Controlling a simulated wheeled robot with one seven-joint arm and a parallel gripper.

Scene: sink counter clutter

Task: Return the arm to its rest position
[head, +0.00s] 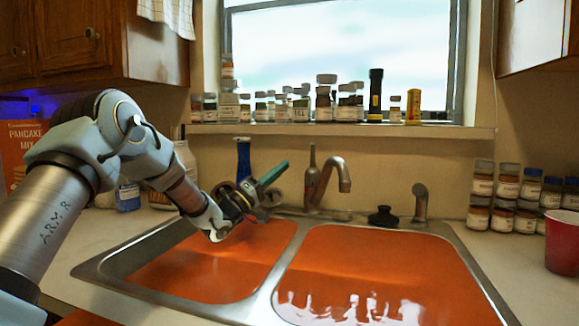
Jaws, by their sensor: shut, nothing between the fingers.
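My arm (135,150) reaches in from the left edge, bends at a high elbow and slopes down to the right. My gripper (276,181) is held over the back of the left sink basin (200,270), left of the faucet (334,176). Its fingers are small in view and partly turned away. They look shut and empty. A blue bottle (243,158) stands behind the gripper, its lower part hidden by it.
Orange fills both basins, including the right one (390,265). A black stopper (383,217) sits behind it. Jars (325,98) line the windowsill; more jars (507,186) and a red cup (563,242) stand at right. A pancake mix box (22,145) is behind my arm.

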